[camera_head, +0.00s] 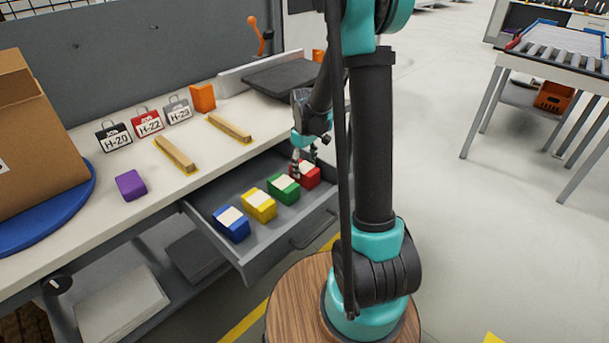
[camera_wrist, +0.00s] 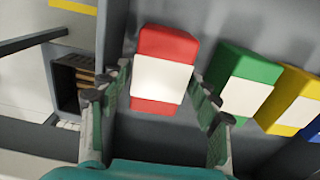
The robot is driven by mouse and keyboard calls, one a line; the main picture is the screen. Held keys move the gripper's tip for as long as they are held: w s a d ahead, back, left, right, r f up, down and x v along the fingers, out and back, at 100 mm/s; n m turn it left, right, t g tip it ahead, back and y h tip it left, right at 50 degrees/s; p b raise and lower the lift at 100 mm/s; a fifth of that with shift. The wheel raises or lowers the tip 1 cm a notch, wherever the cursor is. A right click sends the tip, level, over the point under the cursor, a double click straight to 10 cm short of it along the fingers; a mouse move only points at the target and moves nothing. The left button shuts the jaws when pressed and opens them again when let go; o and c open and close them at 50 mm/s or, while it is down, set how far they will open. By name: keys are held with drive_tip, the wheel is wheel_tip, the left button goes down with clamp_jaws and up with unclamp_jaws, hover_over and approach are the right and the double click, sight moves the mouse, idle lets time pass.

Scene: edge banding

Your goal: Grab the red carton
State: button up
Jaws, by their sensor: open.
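The red carton (camera_head: 306,174) with a white label lies in the open drawer, at the right end of a row of cartons. In the wrist view the red carton (camera_wrist: 165,62) shows at upper middle, slightly tilted in the picture. My gripper (camera_head: 304,158) is over the right part of the drawer, at the red carton. In the wrist view my gripper (camera_wrist: 155,98) is open, with one finger on each side of the carton's lower part. I cannot tell whether either finger touches it. My gripper partly hides the carton in the head view.
Green (camera_head: 284,189), yellow (camera_head: 258,205) and blue (camera_head: 231,224) cartons lie left of the red one in the grey drawer (camera_head: 250,262). The green carton (camera_wrist: 245,82) is close to my right-hand finger. The worktop (camera_head: 85,205) bears a purple block (camera_head: 131,186) and two wooden strips.

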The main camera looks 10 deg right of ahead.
sight(305, 167)
drive_tip(key=shift+f, duration=1.7)
drive_tip(key=shift+c, duration=0.5)
drive_tip(key=c, duration=0.9)
